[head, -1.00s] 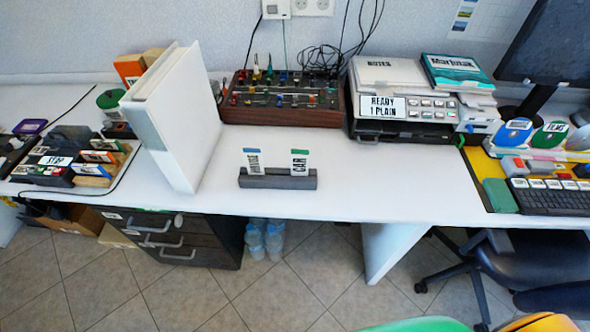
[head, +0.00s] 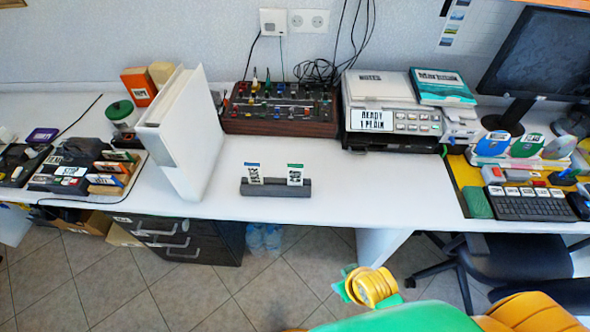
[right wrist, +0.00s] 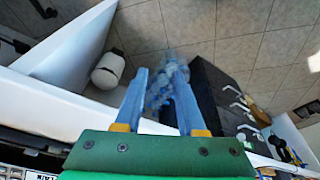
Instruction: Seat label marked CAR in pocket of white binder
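The label marked CAR (head: 295,174) is a white card with a green top edge. It stands upright in the right part of a dark grey holder (head: 277,188) on the white desk, with a blue-topped label (head: 253,173) on its left. The white binder (head: 180,137) stands upright to the left of the holder, its spine facing front left. My right gripper (right wrist: 161,88) shows blue fingers apart with nothing held between them, over the floor in front of the desk in the right wrist view. My left gripper is not in view.
A control panel with knobs (head: 280,110) stands behind the holder, and a printer (head: 392,121) to its right. A tray of small boxes (head: 140,160) lies left of the binder. The desk (head: 360,190) is clear right of the holder. An office chair (head: 515,260) stands at the right.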

